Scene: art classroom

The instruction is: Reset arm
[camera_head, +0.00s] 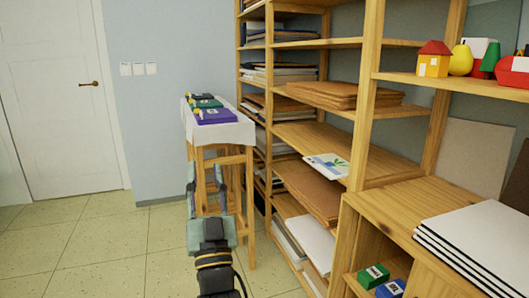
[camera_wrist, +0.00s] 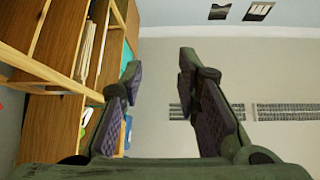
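My gripper (camera_head: 207,188) is in the lower middle of the head view, in front of the small wooden stand with the white top. Its fingers point up in that picture and stand apart. In the wrist view my gripper (camera_wrist: 160,85) also shows two dark fingers with a wide gap and nothing between them. The gripper touches nothing that I can make out. Part of the wooden stand's legs is hidden behind it.
A tall wooden shelf (camera_head: 362,100) with boards and papers stands to the right. The stand (camera_head: 232,133) holds several coloured items. A low cabinet (camera_head: 400,215) bears white canvases (camera_head: 480,240). A white door (camera_head: 55,100) is at left. The tiled floor (camera_head: 110,245) at left is clear.

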